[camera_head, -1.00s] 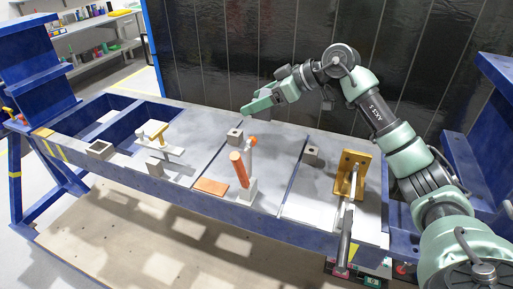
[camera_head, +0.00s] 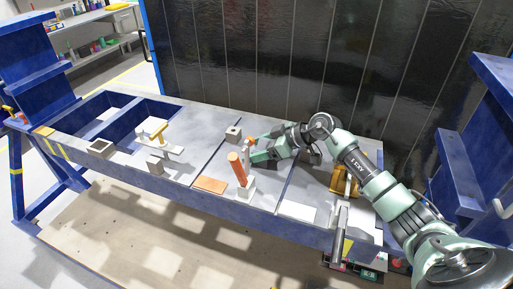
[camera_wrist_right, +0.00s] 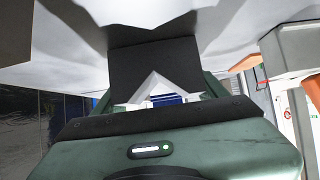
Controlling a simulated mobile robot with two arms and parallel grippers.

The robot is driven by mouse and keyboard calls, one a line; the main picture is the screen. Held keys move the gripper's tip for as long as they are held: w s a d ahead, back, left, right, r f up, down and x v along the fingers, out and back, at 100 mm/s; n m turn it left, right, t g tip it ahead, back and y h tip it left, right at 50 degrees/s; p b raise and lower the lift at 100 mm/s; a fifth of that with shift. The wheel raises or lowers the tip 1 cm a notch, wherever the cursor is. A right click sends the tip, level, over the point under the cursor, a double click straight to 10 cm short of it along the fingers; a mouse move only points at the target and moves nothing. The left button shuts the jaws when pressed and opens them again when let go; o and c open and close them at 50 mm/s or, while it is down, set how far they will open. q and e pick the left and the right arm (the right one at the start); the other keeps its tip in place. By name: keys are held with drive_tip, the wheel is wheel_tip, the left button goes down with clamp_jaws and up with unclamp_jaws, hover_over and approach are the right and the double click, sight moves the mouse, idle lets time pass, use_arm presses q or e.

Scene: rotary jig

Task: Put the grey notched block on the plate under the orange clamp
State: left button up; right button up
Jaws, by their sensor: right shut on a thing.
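The orange clamp (camera_head: 237,168) stands on the bench with its thick orange handle upright and leaning slightly. A thinner grey stem with an orange ball (camera_head: 248,142) rises beside it, above a light grey base (camera_head: 248,188). My right gripper (camera_head: 256,158) is low over the bench, just right of the stem. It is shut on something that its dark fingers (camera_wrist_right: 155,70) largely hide. The notched block cannot be singled out with certainty; a small grey block (camera_head: 155,166) sits at the left. My left gripper is not in view.
A copper plate (camera_head: 210,185) lies left of the clamp. A grey block with a hole (camera_head: 233,134) stands behind it. A yellow clamp (camera_head: 158,133) is at the left, and a brass bracket (camera_head: 344,182) at the right, partly behind my arm. A white plate (camera_head: 298,211) lies flat at the front.

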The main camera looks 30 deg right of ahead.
drive_tip(key=shift+r, duration=0.1)
drive_tip(key=o, duration=1.6)
drive_tip(key=shift+f, duration=0.2)
drive_tip(key=o, duration=0.4)
drive_tip(key=shift+r, duration=0.1)
drive_tip(key=b+v, duration=0.2)
drive_tip(key=v, duration=0.9)
drive_tip(key=shift+s+d+b, duration=0.1)
drive_tip(key=shift+b, duration=0.2)
drive_tip(key=shift+s+d+r, duration=0.2)
drive_tip(key=shift+s+r, duration=0.05)
drive_tip(key=shift+r, duration=0.1)
